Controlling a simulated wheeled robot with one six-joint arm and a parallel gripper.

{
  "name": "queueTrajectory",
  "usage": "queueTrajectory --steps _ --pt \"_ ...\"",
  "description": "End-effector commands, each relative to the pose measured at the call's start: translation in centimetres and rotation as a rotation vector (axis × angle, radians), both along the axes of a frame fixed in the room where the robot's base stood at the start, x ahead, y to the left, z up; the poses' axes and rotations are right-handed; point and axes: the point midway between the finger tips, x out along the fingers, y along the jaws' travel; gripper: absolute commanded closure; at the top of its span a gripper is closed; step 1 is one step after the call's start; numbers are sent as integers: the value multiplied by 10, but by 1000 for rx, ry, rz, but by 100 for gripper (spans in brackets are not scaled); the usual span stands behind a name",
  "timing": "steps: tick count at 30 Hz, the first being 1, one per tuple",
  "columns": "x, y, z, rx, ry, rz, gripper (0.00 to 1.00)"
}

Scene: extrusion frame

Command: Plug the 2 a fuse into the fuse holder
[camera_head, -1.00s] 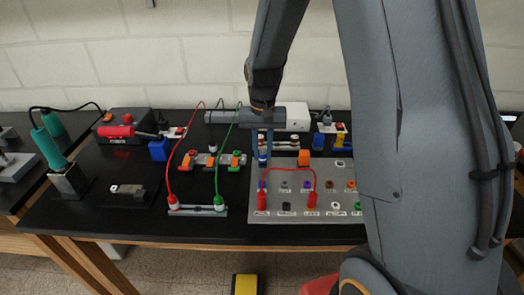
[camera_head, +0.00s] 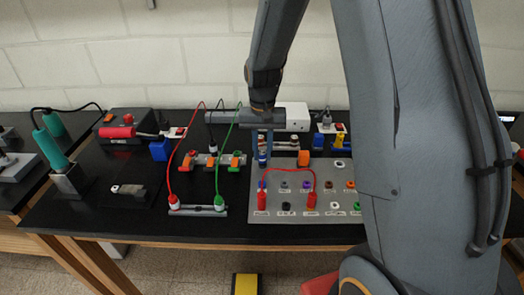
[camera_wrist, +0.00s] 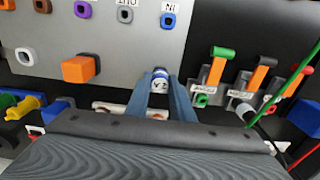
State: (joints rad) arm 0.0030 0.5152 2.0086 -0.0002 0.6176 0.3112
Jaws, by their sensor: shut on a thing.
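My gripper (camera_wrist: 164,100) is shut on a small fuse (camera_wrist: 160,80) with a blue end and a white label. The label is upside down in the wrist view and seems to read 2 A. In the head view my gripper (camera_head: 265,148) points down, with the fuse (camera_head: 262,160) between its fingertips at the back left corner of the grey panel (camera_head: 280,206). I cannot tell whether the fuse touches the panel or anything under it. No fuse holder can be told for sure; the spot under the fuse is hidden.
An orange block (camera_head: 303,158) stands on the panel beside my gripper. Orange levers (camera_head: 235,159) stand left of it. Red and green cables (camera_head: 217,165) arch up at the left, and a red lead (camera_head: 290,171) loops over the panel. A soldering iron (camera_head: 57,160) stands far left.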

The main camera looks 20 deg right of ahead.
Motion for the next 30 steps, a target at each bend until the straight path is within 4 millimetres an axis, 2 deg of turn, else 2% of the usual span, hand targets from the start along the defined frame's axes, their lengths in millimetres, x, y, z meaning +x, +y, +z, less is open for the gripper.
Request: queueTrajectory --steps 25,26,29,30 --pt "0 0 -9 0 1 0 100" --pt "0 0 -8 0 0 0 74" --pt "0 0 -8 0 0 0 57" --pt "0 0 -8 0 0 0 57"
